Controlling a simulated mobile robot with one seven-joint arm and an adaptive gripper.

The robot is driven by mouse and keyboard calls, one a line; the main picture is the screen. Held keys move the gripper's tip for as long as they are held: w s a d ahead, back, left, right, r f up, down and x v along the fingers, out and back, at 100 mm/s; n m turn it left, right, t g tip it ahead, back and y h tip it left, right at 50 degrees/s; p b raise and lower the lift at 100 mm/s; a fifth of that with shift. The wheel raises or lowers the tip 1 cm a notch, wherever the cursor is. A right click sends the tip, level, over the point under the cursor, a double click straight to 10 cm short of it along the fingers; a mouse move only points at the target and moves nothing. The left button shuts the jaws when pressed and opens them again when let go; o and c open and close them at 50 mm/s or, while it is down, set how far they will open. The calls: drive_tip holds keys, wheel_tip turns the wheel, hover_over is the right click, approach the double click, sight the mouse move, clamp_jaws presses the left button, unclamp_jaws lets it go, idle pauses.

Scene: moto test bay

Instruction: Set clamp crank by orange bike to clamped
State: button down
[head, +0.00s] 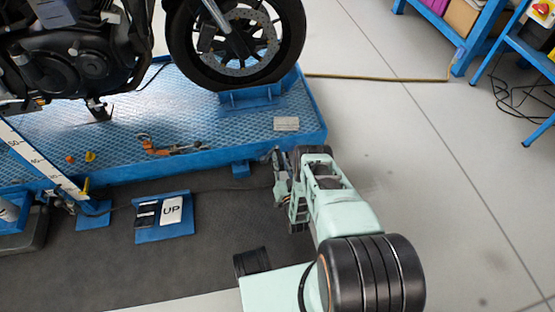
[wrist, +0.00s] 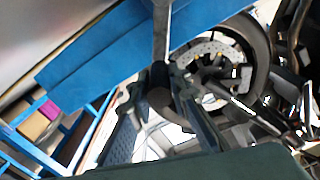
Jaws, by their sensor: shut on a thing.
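In the wrist view, a grey crank bar (wrist: 162,32) comes down from the top edge to a dark grip (wrist: 159,92). My gripper (wrist: 160,100) is shut around this grip, a finger on each side. In the head view, my gripper (head: 279,163) is beside the near right corner of the blue lift platform (head: 308,140); the crank itself is hidden or too small to tell there. The motorcycle (head: 70,62) stands on the platform; the part in view is mostly black. Its front wheel (head: 180,45) also shows in the wrist view (wrist: 255,60).
Orange-handled tools (head: 165,147) and small orange pieces lie on the platform. Blue shelving (head: 470,45) stands at the upper right. The grey floor (head: 430,150) right of my arm is clear.

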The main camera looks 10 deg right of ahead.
drive_tip(key=shift+w+d+f, duration=0.1)
drive_tip(key=shift+d, duration=0.05)
drive_tip(key=c, duration=1.8)
unclamp_jaws()
wheel_tip(320, 180, up, 10)
drive_tip(key=shift+r, duration=0.1)
